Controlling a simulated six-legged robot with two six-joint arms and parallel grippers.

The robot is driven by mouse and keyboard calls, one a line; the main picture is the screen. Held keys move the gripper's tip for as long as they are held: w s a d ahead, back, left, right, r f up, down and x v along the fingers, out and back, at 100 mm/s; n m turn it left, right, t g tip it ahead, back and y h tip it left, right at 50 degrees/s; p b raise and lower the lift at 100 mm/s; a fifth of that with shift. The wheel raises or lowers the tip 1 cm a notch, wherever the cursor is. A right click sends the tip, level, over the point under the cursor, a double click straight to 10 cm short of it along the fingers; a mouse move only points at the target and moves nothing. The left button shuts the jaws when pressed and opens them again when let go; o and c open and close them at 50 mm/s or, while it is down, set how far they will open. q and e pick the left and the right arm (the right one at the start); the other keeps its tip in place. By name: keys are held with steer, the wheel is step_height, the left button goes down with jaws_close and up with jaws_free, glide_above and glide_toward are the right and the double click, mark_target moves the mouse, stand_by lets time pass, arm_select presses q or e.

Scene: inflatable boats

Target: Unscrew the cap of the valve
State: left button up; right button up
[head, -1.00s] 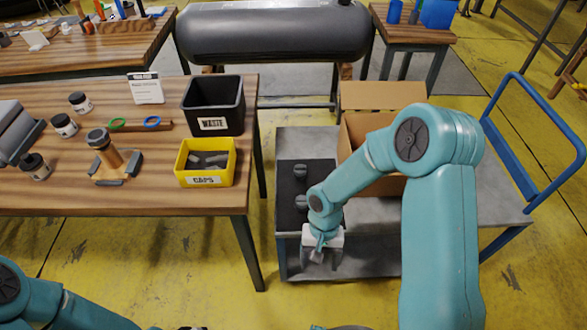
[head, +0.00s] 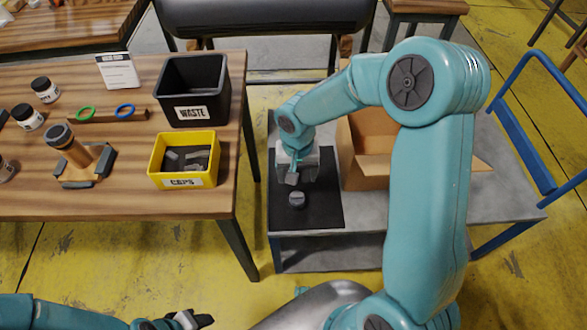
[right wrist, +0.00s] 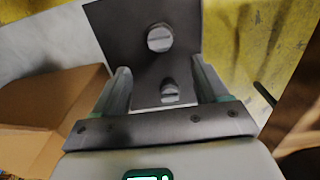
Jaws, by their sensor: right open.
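A dark valve with a round grey cap (head: 297,199) stands on the black mat (head: 325,210) on the grey cart. A second round-topped valve piece (right wrist: 170,92) shows between my fingers in the right wrist view, and the capped one (right wrist: 160,38) shows beyond the fingertips. In the head view my right gripper (head: 298,176) covers the second piece. My right gripper is open above the far part of the mat, with nothing held; it also shows in the right wrist view (right wrist: 160,76). My left gripper (head: 188,320) is partly cut off at the bottom edge; its jaw state is unclear.
An open cardboard box (head: 365,172) stands on the cart right of the mat. The wooden table at left holds a yellow CAPS bin (head: 183,183), a black WASTE bin (head: 193,113), a wooden stand (head: 88,165) and small jars. The near mat is clear around the capped valve.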

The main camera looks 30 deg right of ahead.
mark_target(297, 195)
steer(key=shift+s+f+b, duration=0.1)
steer(key=shift+f+b, duration=0.25)
steer(key=shift+f, duration=0.3)
step_height(297, 195, down, 9)
steer(key=b, duration=0.7)
steer(key=shift+r, duration=0.1)
steer(key=c, duration=1.1)
